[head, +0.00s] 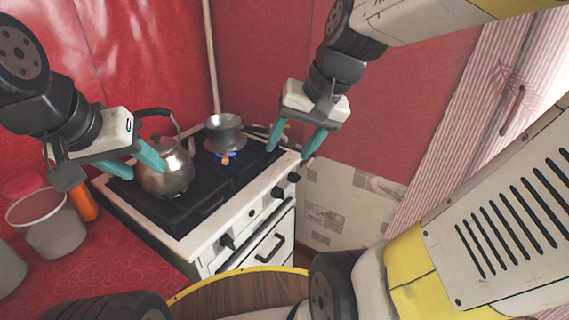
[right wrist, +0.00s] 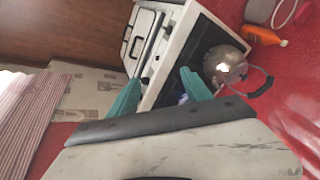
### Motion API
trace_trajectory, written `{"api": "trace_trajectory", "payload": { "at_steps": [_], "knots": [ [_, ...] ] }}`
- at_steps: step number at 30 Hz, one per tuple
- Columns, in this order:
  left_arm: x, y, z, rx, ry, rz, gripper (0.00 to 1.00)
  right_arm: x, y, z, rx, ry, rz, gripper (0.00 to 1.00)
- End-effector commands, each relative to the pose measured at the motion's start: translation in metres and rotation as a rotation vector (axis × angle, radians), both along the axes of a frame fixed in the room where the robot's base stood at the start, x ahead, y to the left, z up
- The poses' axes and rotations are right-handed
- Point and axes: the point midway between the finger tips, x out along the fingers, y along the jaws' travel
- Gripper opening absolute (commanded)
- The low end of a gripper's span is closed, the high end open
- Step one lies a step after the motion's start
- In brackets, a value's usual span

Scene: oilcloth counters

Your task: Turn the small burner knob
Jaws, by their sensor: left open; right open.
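I cannot tell which is the small burner knob. A blue flame (head: 232,155) shows under the small metal pot (head: 225,138). My right gripper (head: 294,143) is open and empty, above the stove's right end near the right-hand knobs; its fingers also show in the right wrist view (right wrist: 160,93). My left gripper (head: 134,162) is open beside the kettle (head: 170,178), partly overlapping it; contact is unclear.
The kettle also shows in the right wrist view (right wrist: 222,66). A clear tub (head: 52,232) and an orange bottle (head: 82,204) stand on the red counter (head: 105,265) at left. A round wooden surface (head: 240,290) lies in front of the stove. A striped curtain (head: 470,120) hangs at right.

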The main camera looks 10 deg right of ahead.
Motion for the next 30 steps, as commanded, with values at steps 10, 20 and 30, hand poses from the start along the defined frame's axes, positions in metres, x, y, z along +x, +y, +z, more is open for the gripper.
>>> {"api": "trace_trajectory", "payload": {
  "at_steps": [10, 20, 30],
  "knots": [
    [0.0, 0.0, 0.0, 0.0, 0.0, 0.0, 0.45, 0.093, 0.001, -0.063, 0.404, 0.413, -0.317, 0.58],
    [0.0, 0.0, 0.0, 0.0, 0.0, 0.0, 0.45, 0.183, -0.033, -0.149, 0.873, 0.704, -0.644, 0.58],
    [0.0, 0.0, 0.0, 0.0, 0.0, 0.0, 0.45, 0.247, -0.11, -0.27, 1.442, 0.876, -0.994, 0.58]
  ]
}}
